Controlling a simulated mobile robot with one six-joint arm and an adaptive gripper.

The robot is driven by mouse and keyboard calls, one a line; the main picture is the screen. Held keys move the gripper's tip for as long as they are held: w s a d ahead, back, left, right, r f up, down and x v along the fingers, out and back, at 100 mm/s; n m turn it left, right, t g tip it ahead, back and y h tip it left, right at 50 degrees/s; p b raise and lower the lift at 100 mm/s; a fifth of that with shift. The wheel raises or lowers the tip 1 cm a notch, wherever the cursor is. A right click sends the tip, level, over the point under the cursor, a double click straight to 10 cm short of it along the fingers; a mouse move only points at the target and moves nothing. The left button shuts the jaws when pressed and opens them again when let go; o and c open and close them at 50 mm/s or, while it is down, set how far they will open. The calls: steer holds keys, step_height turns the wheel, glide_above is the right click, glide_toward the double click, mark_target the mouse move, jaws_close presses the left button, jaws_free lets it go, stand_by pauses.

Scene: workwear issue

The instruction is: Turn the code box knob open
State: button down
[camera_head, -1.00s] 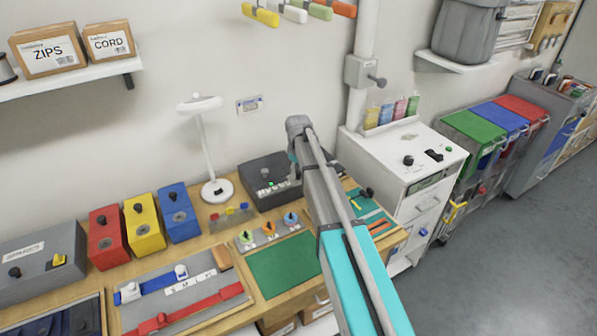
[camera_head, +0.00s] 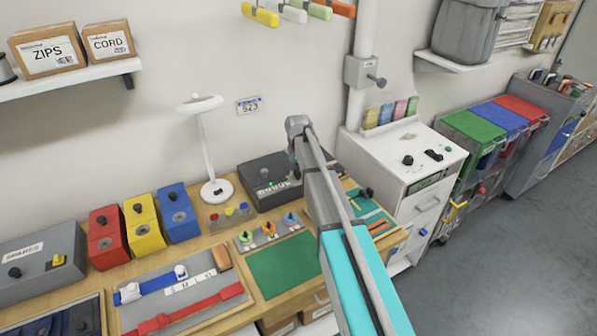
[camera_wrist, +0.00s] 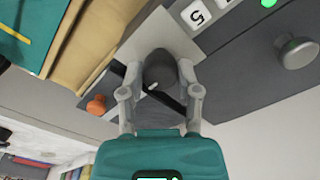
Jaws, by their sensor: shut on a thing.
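The code box (camera_head: 258,168) is a dark grey box on the bench, with a small green light (camera_head: 270,184) and a row of pale buttons on its front part. In the wrist view a dark knob (camera_wrist: 158,70) with a short white mark stands between my gripper's fingers (camera_wrist: 160,88). My gripper is shut on this knob. A black bar crosses just below it. A button marked 5 (camera_wrist: 196,14), the lit green light (camera_wrist: 268,3) and a round grey knob (camera_wrist: 297,52) show to the right. In the head view my arm hides the gripped knob.
A white lamp (camera_head: 216,190) and small coloured buttons (camera_head: 229,213) stand left of the box. A panel of coloured knobs (camera_head: 269,231) and a green mat (camera_head: 284,266) lie in front. A teal board (camera_head: 371,212) is to the right. A wall plate reads 523 (camera_head: 249,105).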

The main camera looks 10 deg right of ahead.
steer(key=shift+m, duration=0.5)
steer(key=shift+c, duration=1.5)
jaws_free()
